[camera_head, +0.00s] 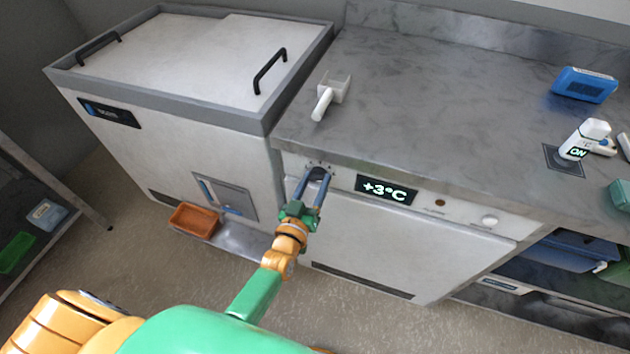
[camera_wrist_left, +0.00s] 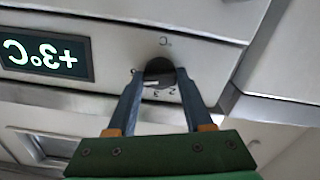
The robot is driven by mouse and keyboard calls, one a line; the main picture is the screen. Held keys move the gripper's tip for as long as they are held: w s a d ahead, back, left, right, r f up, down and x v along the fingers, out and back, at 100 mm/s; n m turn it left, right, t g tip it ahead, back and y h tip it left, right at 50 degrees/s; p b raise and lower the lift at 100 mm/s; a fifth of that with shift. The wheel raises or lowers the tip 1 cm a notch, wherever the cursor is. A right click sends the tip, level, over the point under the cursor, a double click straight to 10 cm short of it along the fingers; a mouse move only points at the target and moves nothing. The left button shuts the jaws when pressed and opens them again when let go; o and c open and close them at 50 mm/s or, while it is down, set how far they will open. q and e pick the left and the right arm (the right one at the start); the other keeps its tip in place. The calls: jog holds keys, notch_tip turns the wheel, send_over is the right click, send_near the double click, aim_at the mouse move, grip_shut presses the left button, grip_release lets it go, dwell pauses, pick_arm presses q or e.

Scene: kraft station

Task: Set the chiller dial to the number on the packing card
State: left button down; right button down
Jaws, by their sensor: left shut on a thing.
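The chiller dial is a round black knob on the chiller's front panel; it shows in the left wrist view (camera_wrist_left: 158,74), with a few small marks around it. My left gripper (camera_head: 318,176) is shut on the dial, one finger on each side; it also shows in the left wrist view (camera_wrist_left: 160,88). The chiller display (camera_head: 387,190) reads +3°C; it appears upside down in the left wrist view (camera_wrist_left: 46,54). I cannot make out a packing card with a number. My right gripper is not in view.
The worktop (camera_head: 420,90) above the chiller holds a white scoop (camera_head: 329,96), a blue box (camera_head: 584,84) and a white device (camera_head: 585,138) showing ON. A lidded white cabinet (camera_head: 190,60) with black handles stands left. An orange bin (camera_head: 194,220) sits low beside it.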

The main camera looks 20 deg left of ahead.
pick_arm(q)
jog(key=shift+m, duration=0.6)
jog(key=shift+c, duration=1.7)
grip_release()
jog(key=s, duration=0.7)
jog(key=shift+p, duration=0.35)
jog(key=shift+a, duration=0.1)
